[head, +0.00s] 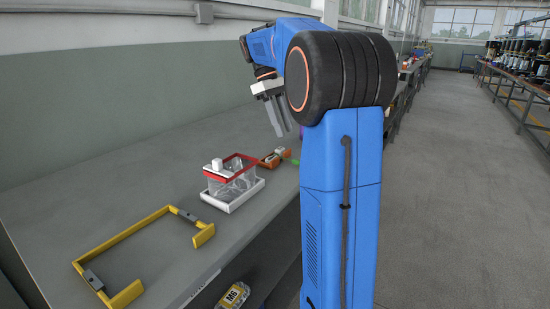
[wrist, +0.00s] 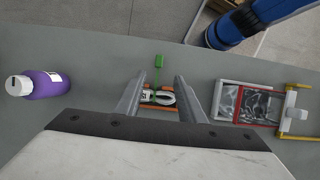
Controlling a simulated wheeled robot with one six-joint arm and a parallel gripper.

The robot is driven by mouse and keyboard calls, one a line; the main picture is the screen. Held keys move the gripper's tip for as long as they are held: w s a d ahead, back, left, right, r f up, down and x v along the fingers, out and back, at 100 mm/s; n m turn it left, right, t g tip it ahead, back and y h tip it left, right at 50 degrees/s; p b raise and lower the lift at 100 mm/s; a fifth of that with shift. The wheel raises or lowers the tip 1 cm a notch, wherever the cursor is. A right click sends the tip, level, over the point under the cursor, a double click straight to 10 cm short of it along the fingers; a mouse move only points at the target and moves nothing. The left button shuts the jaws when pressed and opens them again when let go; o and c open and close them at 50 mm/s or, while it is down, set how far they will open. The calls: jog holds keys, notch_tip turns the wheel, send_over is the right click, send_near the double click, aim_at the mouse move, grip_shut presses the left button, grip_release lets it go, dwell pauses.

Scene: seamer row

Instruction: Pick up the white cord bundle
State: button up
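The white cord bundle (wrist: 168,97) shows in the wrist view as a small pale loop on an orange holder (wrist: 157,107), with a dark-and-white labelled piece at its left. A green tag on a thin stem (wrist: 159,61) stands out beyond it. In the head view, the orange holder (head: 268,161) lies on the bench with a small white part on top. My gripper (wrist: 154,82) is open and empty, its two fingers to either side of the bundle in the wrist view. In the head view my gripper (head: 281,132) hangs above the bench, apart from the holder.
A yellow bracket (head: 132,229) lies nearer on the bench. An M6 box (head: 234,296) sits below the bench top.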

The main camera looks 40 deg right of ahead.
aim_at(276, 156)
jog(key=x, duration=1)
jog(key=shift+w+d+f, duration=0.1)
jog(key=shift+w+d, duration=0.05)
grip_shut()
